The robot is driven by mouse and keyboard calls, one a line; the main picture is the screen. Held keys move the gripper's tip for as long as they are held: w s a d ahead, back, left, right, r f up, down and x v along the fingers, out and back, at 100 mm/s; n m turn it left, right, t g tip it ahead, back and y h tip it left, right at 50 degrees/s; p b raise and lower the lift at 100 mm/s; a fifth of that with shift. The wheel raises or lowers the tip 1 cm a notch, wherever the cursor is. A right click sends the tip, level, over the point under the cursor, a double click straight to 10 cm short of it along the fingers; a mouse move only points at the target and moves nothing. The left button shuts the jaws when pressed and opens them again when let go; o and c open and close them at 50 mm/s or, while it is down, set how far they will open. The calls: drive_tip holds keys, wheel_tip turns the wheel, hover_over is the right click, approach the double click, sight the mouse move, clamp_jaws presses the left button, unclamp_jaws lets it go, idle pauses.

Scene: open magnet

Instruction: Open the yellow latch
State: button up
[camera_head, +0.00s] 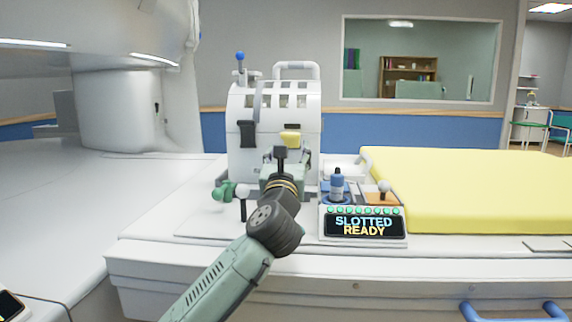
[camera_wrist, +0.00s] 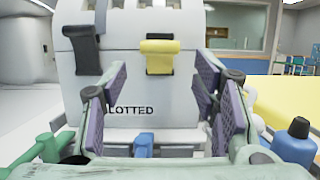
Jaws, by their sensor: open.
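The yellow latch (camera_head: 290,139) sits on the front of a white domed device (camera_head: 240,105). In the head view my gripper (camera_head: 284,160) is in front of the device, partly hidden by my wrist.
A display (camera_head: 363,226) reads "SLOTTED READY". A blue bottle (camera_head: 337,185), a grey-knobbed lever (camera_head: 384,188) and a green part (camera_head: 222,190) stand near my arm. A blue-knobbed lever (camera_head: 239,62) rises on the device. A yellow pad (camera_head: 470,185) lies to the right.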

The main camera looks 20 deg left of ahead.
drive_tip(key=v, duration=0.5)
drive_tip(key=shift+s+d+f, duration=0.1)
drive_tip(key=shift+s, duration=0.1)
drive_tip(key=shift+o, duration=0.7)
drive_tip(key=g+p, duration=0.3)
drive_tip(key=p, duration=1.6)
approach(290, 136)
drive_tip(key=w, duration=0.2)
drive_tip(key=shift+h, duration=0.4)
drive_tip(key=p+x, duration=0.1)
drive_tip(key=x, duration=0.2)
drive_tip(key=p+x, duration=0.1)
drive_tip(key=x, duration=0.2)
drive_tip(key=a+p+x, duration=0.1)
drive_tip(key=p+x, duration=0.1)
drive_tip(key=x, duration=0.2)
drive_tip(key=shift+s, duration=0.2)
clamp_jaws()
